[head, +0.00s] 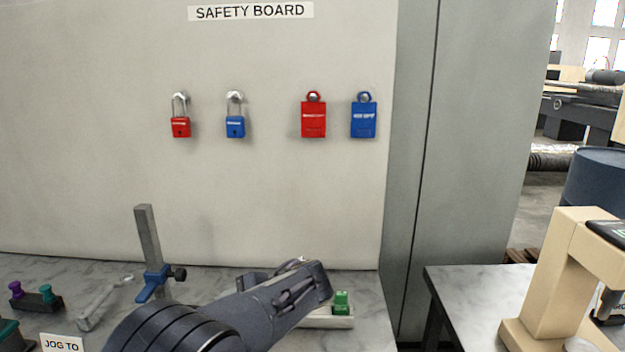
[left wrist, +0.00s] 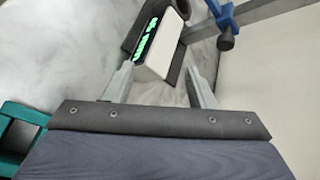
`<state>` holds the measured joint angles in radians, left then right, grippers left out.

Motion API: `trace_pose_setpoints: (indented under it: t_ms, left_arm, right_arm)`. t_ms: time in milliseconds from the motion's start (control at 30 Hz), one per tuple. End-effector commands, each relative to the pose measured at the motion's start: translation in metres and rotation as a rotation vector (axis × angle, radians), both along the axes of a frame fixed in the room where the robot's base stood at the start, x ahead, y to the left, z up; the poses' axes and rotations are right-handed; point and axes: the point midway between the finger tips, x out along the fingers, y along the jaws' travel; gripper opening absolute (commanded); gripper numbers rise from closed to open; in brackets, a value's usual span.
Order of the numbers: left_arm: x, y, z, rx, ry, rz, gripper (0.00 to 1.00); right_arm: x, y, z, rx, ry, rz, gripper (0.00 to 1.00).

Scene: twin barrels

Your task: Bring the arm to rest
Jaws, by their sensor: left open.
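My left arm (head: 230,310) comes in from the bottom of the head view and reaches up and right over the marble bench. Its fingers cannot be made out there. In the left wrist view my left gripper (left wrist: 161,68) is open, its two grey fingers apart. A white and dark device with a green lit display (left wrist: 158,45) shows between and beyond the fingers. I cannot tell how far it is from them, but no grip on it shows. My right gripper is in neither view.
A grey post (head: 148,238) with a blue clamp (head: 153,284) stands left of my arm. A tray (head: 335,322) with a green block (head: 341,302) is at its right. Padlocks and tags hang on the safety board (head: 250,190). A beige press (head: 545,285) stands on the right table.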

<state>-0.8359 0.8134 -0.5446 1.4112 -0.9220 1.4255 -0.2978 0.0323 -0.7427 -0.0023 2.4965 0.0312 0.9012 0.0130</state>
Motion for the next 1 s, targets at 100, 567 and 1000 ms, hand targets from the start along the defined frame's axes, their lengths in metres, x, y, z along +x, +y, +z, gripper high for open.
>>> trace_pose_setpoints:
  t_ms: [100, 567, 1000]
  left_arm:
    - [-0.018, 0.026, -0.004, -0.133, 0.015, 0.063, 0.50]
    - [-0.167, 0.082, -0.001, -0.966, -0.097, 0.464, 0.50]
    - [-0.289, 0.044, 0.024, -1.504, -0.488, 0.797, 0.50]
  right_arm:
    - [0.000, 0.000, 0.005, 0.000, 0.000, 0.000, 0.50]
    - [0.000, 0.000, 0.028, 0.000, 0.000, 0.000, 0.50]
    - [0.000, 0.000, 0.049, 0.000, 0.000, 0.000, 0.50]
